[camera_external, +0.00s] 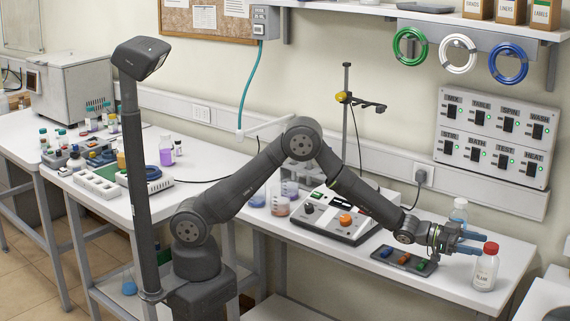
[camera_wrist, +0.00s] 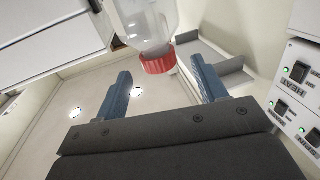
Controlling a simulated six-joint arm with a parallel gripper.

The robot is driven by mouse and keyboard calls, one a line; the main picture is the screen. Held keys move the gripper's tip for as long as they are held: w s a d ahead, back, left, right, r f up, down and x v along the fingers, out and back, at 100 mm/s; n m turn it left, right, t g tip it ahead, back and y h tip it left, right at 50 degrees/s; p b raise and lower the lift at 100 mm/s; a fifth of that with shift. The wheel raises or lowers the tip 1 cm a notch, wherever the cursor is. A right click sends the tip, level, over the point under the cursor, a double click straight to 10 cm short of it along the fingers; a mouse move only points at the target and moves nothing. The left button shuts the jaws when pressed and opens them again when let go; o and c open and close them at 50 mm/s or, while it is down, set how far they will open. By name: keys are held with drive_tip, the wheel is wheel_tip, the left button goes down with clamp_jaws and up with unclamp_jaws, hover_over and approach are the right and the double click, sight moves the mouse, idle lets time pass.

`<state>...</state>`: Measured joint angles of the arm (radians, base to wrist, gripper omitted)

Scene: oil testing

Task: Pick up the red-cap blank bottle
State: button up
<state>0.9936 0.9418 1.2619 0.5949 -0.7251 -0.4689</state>
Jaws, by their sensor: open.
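The red-cap blank bottle (camera_external: 486,268) stands upright near the right end of the bench in the external view. It is clear with a white label and a red cap. In the wrist view the bottle (camera_wrist: 148,28) shows upside down, its red cap (camera_wrist: 158,62) beyond and between the fingers. My gripper (camera_external: 478,244) is open, with blue fingers, level with the cap and just left of it. In the wrist view the open gripper (camera_wrist: 162,80) has nothing between its fingertips. I cannot tell whether a finger touches the bottle.
The wall switch panel (camera_external: 493,137) is behind. The bench's right edge is near the bottle.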

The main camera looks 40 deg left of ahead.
sight(491, 245)
drive_tip(key=shift+w+d+f, duration=0.1)
drive_tip(key=shift+w+d, duration=0.1)
drive_tip(key=shift+d, duration=1)
drive_tip(key=shift+w+d, duration=0.2)
drive_tip(key=shift+d, duration=1)
drive_tip(key=c, duration=1.3)
